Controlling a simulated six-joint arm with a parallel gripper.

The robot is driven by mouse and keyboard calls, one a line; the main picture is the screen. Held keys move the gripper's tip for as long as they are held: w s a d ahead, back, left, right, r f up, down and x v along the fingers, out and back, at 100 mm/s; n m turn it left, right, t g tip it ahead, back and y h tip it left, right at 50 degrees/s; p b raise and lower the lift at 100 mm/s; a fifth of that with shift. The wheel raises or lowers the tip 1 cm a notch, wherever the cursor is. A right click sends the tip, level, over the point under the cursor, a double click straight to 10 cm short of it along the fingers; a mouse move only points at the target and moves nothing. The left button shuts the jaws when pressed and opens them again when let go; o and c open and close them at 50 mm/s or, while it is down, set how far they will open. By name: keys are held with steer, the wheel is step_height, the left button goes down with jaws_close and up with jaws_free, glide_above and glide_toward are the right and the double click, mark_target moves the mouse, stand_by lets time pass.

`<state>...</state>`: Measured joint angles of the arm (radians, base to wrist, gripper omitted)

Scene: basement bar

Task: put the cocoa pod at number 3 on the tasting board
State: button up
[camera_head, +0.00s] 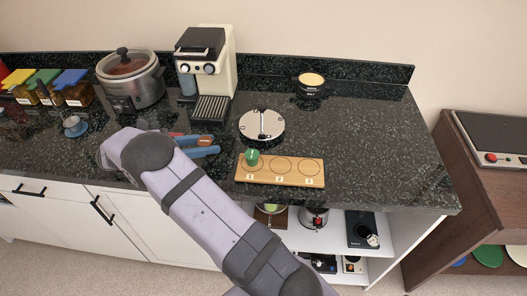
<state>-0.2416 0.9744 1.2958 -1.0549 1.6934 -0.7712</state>
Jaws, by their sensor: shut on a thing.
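The wooden tasting board (300,180) lies near the counter's front edge, with three marked circles numbered 1, 2 and 3 from left to right. A small green object (252,157) stands on circle 1. Circles 2 and 3 are empty. My gripper (209,145), with blue fingers, is to the left of the board. It is shut on a small brown thing, which looks like the cocoa pod (205,140). My arm crosses in front of the counter's lower left part. The pod's height above the counter is hard to tell.
A round silver-topped device (262,124) stands just behind the board. A dark bowl (311,84) is at the back. The counter right of the board is clear.

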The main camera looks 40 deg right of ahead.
steer(key=s+d+r+m+g+p, duration=0.2)
steer(key=d+r+g+p, duration=0.1)
steer(key=d+r, duration=0.55)
steer(key=s+d+r+m+g+y+p, duration=0.2)
steer(key=s+d+r+p, duration=0.45)
steer(key=s+d, duration=0.65)
steer(key=n+t+h+b, duration=0.2)
steer(key=n+t, duration=0.1)
steer(key=t, duration=0.1)
glide_above(309, 168)
steer(key=shift+f, duration=3.6)
steer(key=shift+w+f+p, duration=0.1)
steer(key=shift+f+p, duration=0.35)
steer(key=shift+f, duration=2.45)
steer(key=shift+f+p, duration=0.35)
steer(key=shift+f, duration=1.7)
